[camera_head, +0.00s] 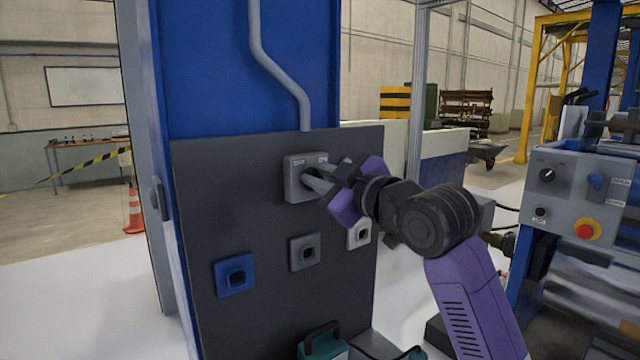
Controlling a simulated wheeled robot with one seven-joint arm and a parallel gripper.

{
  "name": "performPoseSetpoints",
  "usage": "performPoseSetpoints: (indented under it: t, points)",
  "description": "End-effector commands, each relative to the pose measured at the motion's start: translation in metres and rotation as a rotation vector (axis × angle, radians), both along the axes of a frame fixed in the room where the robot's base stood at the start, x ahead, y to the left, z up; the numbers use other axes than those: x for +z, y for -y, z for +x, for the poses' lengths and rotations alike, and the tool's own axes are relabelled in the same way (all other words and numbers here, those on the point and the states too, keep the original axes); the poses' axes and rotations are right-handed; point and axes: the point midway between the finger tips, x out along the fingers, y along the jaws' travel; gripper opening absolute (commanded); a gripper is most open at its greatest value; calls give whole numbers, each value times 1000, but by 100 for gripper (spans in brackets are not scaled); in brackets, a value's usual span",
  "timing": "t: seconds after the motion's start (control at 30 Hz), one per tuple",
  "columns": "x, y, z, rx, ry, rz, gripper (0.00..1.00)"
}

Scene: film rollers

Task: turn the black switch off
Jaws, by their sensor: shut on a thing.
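The black switch (310,171) sits on the front of a grey box with small labels at its top, mounted high on a dark panel. My gripper (313,178) reaches in from the right, with its pale fingers at the switch. The fingers are shut on the switch and hide much of it, so I cannot tell its angle. My purple and black arm comes up from the lower right.
The dark panel (200,175) also carries a blue socket (235,277), a grey socket (304,253) and a white socket (359,235). A grey conduit (283,75) runs down to the box. A control box with a red button (585,231) stands at right.

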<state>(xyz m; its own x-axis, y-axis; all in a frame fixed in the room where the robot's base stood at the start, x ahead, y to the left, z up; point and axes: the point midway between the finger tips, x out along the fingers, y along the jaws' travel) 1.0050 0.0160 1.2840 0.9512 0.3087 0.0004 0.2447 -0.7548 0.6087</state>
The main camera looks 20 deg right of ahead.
Motion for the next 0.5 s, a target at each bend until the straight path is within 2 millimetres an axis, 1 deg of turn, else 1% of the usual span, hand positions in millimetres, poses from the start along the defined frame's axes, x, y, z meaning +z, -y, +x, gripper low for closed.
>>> performPoseSetpoints:
  t: [0.2, 0.5]
  points:
    - [-3, -1, -1, 0, 29, -93, 0]
    - [-3, -2, -1, 0, 42, -139, 0]
